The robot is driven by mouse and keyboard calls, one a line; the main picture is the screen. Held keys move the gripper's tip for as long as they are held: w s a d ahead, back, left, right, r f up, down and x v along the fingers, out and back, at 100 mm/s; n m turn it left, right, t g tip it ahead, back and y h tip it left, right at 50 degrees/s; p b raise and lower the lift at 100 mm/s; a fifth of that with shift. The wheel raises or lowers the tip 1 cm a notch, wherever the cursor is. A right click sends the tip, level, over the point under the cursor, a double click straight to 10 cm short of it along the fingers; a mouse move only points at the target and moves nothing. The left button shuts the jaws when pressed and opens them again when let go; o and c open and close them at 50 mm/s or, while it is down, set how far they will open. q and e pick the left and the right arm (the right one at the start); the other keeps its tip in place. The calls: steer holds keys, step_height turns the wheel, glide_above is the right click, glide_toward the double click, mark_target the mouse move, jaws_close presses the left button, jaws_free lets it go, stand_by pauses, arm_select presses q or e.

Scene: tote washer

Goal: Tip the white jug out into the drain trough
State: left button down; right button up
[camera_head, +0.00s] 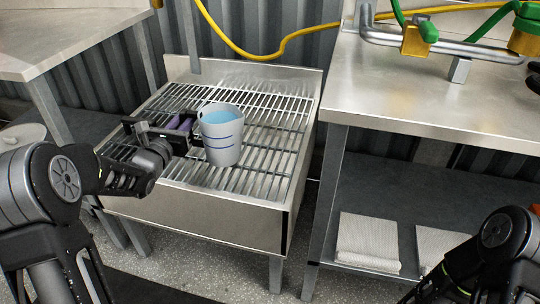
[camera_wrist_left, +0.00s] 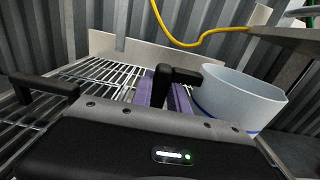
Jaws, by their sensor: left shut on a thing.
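The white jug (camera_head: 222,143) with blue bands stands upright over the slatted grate of the steel drain trough (camera_head: 222,212). Light blue liquid shows inside its rim. My left gripper (camera_head: 180,127) is at the jug's left side and shut on it, with a purple part between the fingers and the jug. In the left wrist view the jug (camera_wrist_left: 240,97) is at the right, beside a black finger, and the purple part (camera_wrist_left: 182,101) is partly hidden. I cannot tell whether the jug touches the grate. My right arm shows at the lower right; its gripper is not visible.
A steel table (camera_head: 430,105) stands right of the trough, with a metal rail (camera_head: 440,47) and green and yellow fittings. Folded white cloths (camera_head: 368,242) lie on its lower shelf. Another bench (camera_head: 60,35) is at upper left. A yellow hose (camera_head: 240,52) hangs behind. The right grate is clear.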

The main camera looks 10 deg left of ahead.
mark_target(180, 112)
arm_select(q)
steer(key=shift+w+r, duration=0.15)
steer(key=shift+r, duration=0.1)
steer(key=shift+r, duration=0.1)
steer(key=shift+a+r+m+p, duration=0.15)
steer(key=shift+r+m+p, duration=0.85)
steer(key=shift+p, duration=0.7)
steer(key=shift+r, duration=0.15)
